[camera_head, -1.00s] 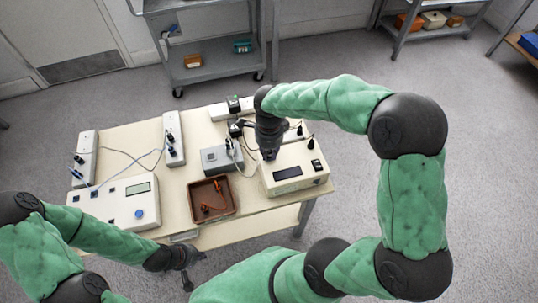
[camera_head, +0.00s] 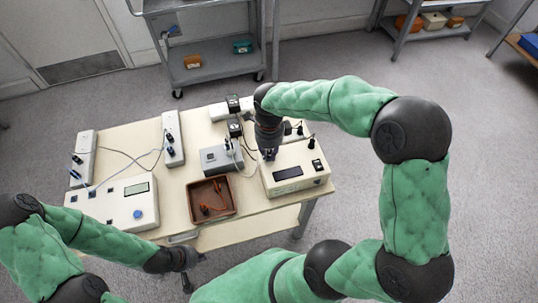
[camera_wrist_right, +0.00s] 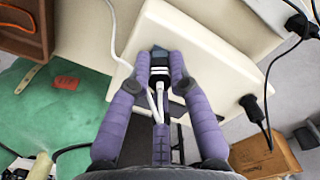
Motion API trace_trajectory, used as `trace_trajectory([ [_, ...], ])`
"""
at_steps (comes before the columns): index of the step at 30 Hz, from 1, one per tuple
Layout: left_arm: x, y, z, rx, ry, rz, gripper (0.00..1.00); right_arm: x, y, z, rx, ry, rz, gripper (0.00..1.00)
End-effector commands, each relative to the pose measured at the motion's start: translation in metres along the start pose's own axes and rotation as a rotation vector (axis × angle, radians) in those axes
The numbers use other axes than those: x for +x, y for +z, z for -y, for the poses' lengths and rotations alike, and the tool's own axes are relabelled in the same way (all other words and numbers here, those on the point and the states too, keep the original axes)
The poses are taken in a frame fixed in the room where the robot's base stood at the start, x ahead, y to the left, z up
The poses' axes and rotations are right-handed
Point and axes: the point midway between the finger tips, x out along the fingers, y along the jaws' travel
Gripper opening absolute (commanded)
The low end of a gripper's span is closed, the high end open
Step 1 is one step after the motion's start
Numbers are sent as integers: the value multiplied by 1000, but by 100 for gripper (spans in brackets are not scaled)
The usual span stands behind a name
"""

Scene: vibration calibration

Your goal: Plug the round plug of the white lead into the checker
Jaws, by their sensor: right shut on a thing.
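The checker appears to be the cream box (camera_head: 311,174) with a dark display at the table's right; its cream casing (camera_wrist_right: 205,45) also fills the upper middle of the right wrist view. My right gripper (camera_head: 269,153) is over its left part. In the right wrist view, my right gripper's purple fingers (camera_wrist_right: 161,68) are shut on a dark plug with a pale band (camera_wrist_right: 160,72). A white lead (camera_wrist_right: 154,100) trails from it between the fingers. The plug's tip is at the casing; I cannot tell whether it is inserted. My left gripper (camera_head: 189,272) looks open and empty off the table's front edge.
A brown tray (camera_head: 232,209) with orange leads stands left of the cream box. A grey box (camera_head: 213,161) stands behind the tray. A white device with a blue knob (camera_head: 115,210) and power strips (camera_head: 174,130) are at left. A black plug (camera_wrist_right: 250,107) stands in the casing.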

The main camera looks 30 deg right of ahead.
Motion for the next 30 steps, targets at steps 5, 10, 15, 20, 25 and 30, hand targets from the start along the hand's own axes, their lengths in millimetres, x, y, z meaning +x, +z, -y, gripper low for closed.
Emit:
trace_trajectory([
  [5,0,0,0,0,0,0,0,-2,0,1,19,-4,3,0],
  [10,0,0,0,0,0,0,0,-2,0,1,18,-4,3,34],
  [15,0,0,0,0,0,0,0,-1,0,1,17,-2,2,48],
  [20,0,0,0,0,0,0,0,0,0,0,16,-1,1,48],
  [25,-2,0,-1,0,0,0,0,-3,0,0,16,-1,1,48],
  [30,-7,0,-2,0,0,0,0,-10,0,0,16,-1,1,48],
])
